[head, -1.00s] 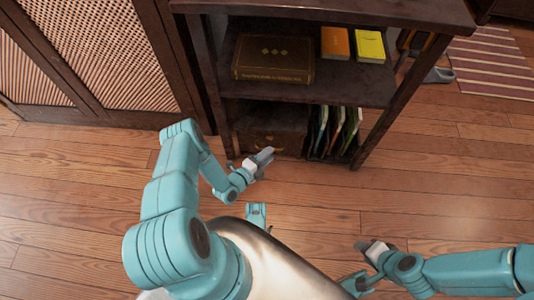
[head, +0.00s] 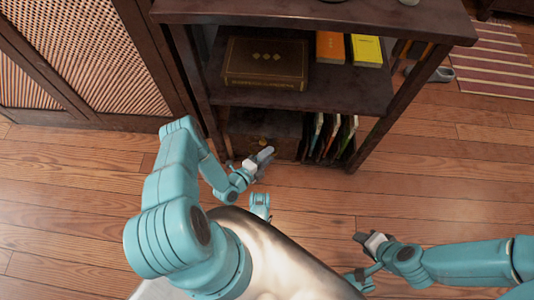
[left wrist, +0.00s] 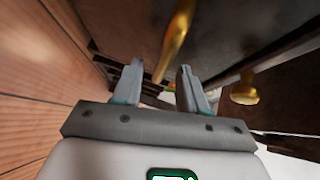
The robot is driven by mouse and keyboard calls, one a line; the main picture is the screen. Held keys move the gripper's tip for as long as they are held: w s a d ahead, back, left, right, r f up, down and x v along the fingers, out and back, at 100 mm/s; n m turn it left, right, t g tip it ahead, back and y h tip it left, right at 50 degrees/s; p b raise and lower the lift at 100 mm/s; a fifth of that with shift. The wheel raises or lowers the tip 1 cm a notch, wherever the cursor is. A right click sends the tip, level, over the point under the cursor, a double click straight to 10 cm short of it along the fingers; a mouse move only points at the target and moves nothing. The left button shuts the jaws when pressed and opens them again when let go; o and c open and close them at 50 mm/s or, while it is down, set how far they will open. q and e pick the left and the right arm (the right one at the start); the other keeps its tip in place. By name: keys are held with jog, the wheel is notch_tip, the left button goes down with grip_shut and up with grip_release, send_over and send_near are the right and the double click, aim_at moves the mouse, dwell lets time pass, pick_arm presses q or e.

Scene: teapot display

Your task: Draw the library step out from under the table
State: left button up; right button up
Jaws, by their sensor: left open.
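A dark wooden box-like piece (head: 265,125), which seems to be the library step, sits in the lower left bay under the table (head: 310,14). A small brass fitting shows on its front. In the left wrist view a brass bar (left wrist: 178,38) reaches down between my open fingertips, and a brass knob (left wrist: 244,90) is to the right. My left gripper (head: 266,155) is just in front of the box and hides part of its lower front. I cannot tell whether it touches the bar. My right gripper (head: 368,240) is over the floor, away from the table; its jaws are unclear.
A brown book (head: 265,62), an orange book (head: 330,46) and a yellow book (head: 367,50) lie on the middle shelf. Several thin upright items (head: 328,135) stand right of the box. A lattice cabinet (head: 85,55) is at left. The floor (head: 440,190) at right is clear.

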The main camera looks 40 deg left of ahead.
dwell(0.4)
pick_arm(q)
grip_shut()
jog(key=shift+w, duration=0.1)
dwell(1.2)
